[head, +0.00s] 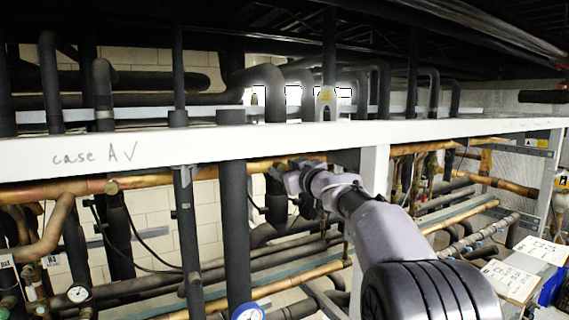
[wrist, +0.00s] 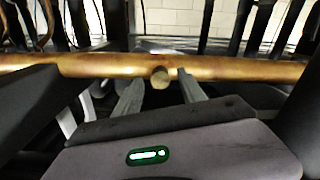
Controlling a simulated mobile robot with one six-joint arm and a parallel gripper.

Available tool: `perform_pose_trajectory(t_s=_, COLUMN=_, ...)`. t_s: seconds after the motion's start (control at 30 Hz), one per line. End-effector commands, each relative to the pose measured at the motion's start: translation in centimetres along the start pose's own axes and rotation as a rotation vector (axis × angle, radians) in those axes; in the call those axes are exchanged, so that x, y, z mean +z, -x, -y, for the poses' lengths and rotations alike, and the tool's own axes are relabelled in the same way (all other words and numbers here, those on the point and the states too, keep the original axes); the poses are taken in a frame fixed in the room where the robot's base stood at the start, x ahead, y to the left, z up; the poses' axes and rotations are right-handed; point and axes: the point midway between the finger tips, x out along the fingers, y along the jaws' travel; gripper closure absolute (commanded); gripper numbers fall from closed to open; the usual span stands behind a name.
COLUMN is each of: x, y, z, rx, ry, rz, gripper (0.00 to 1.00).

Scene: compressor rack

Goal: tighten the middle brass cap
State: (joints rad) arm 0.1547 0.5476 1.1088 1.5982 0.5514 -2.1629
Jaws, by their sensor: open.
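A round brass cap (wrist: 159,77) sticks out from the horizontal copper pipe in the wrist view, near the middle of the picture. My gripper (wrist: 159,85) is open, with one finger on each side of the cap. The cap shows between the fingertips; I cannot tell whether either finger touches it. In the head view my gripper (head: 283,168) is up at the copper pipe (head: 240,170), just under the white beam. The cap cannot be made out there, as my gripper and wrist cover that stretch.
The white beam (head: 215,145) runs across just above the pipe. A dark vertical pipe (head: 235,215) stands left of my gripper, and a white post (head: 375,185) stands behind my arm. Lower pipes (head: 290,268) run below. Clipboards (head: 512,280) lie at the right.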

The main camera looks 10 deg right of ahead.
Motion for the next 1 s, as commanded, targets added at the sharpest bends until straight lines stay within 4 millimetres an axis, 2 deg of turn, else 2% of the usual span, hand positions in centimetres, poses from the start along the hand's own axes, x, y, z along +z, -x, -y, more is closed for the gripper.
perform_pose_trajectory(t_s=0.13, x=0.07, y=0.02, z=0.03, rx=0.0, ry=0.0, rz=0.0, gripper=0.52)
perform_pose_trajectory(t_s=0.17, x=0.06, y=0.02, z=0.03, rx=0.0, ry=0.0, rz=0.0, gripper=0.56)
perform_pose_trajectory(t_s=0.3, x=0.06, y=0.04, z=0.02, rx=0.0, ry=0.0, rz=0.0, gripper=0.84)
perform_pose_trajectory(t_s=0.4, x=0.06, y=0.04, z=0.03, rx=0.0, ry=0.0, rz=0.0, gripper=1.0)
perform_pose_trajectory(t_s=0.73, x=0.19, y=0.05, z=0.03, rx=0.0, ry=-0.034, rz=0.0, gripper=1.0)
perform_pose_trajectory(t_s=1.0, x=0.42, y=0.06, z=0.03, rx=0.001, ry=-0.202, rz=0.0, gripper=1.0)
